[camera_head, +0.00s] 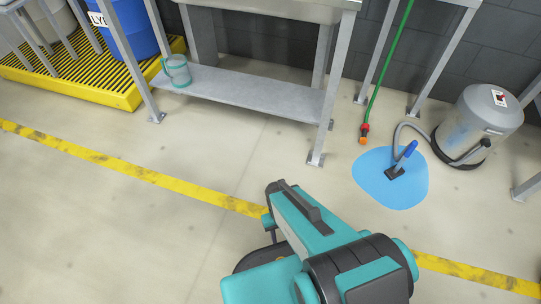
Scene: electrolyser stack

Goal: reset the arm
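My arm (345,262), in teal and dark grey, rises from the bottom edge right of the middle. Its upper link reaches up and left over the floor and covers part of the yellow floor line. I cannot make out any gripper fingers; the gripper is outside the picture or hidden behind the arm's links. Nothing is seen touching the arm.
A steel table with a lower shelf (250,97) holds a translucent teal jug (178,71). Blue puddle (378,190), grey vacuum (480,118) and hanging green hose (388,62) are at right. A yellow spill pallet (118,95) bears a blue drum (130,28). Left floor is clear.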

